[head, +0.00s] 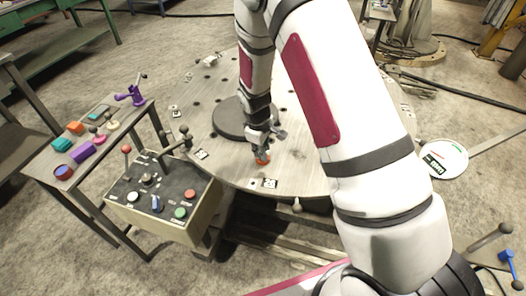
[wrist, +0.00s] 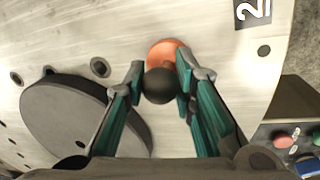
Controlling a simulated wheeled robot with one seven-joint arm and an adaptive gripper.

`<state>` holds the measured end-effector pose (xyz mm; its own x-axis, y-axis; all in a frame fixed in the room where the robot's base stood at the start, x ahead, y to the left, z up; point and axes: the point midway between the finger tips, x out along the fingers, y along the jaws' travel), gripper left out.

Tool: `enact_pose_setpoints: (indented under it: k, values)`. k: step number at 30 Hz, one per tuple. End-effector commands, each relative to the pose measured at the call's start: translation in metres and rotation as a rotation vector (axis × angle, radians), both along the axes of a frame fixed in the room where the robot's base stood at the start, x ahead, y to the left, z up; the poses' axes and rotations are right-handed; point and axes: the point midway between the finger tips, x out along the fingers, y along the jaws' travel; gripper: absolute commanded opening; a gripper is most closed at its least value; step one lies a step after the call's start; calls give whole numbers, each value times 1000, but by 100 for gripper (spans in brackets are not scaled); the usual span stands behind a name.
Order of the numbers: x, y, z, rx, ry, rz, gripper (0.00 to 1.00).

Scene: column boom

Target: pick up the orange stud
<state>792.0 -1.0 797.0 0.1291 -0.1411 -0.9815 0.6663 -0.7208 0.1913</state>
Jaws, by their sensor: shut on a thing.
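The orange stud (wrist: 166,52) has an orange base and a dark ball-shaped top (wrist: 160,86). It stands on the round metal table (head: 212,150), next to a dark round disc (wrist: 75,125). My gripper (wrist: 161,82) has its two fingers on either side of the dark top, shut on it. In the head view my gripper (head: 266,140) is at the table's front part, with the orange base (head: 262,157) showing just below the fingertips. I cannot tell whether the base touches the table.
A control box (head: 163,190) with knobs and buttons stands left of the round table. A side table (head: 55,165) with several coloured parts is farther left. A round white sign (head: 443,158) is at right. The round table's front rim is clear apart from small printed markers (head: 270,183).

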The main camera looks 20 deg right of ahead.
Motion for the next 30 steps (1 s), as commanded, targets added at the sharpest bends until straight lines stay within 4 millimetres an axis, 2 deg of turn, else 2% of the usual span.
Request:
enact_pose_setpoints:
  k: [5, 11, 24, 30]
  values:
    - [1, 0, 12, 1, -4, 0, 0]
    - [-2, 1, 38, 1, -3, 3, 0]
    - [-105, 28, 46, 0, 1, 5, 0]
    - [-138, 37, 48, 0, 0, 3, 0]
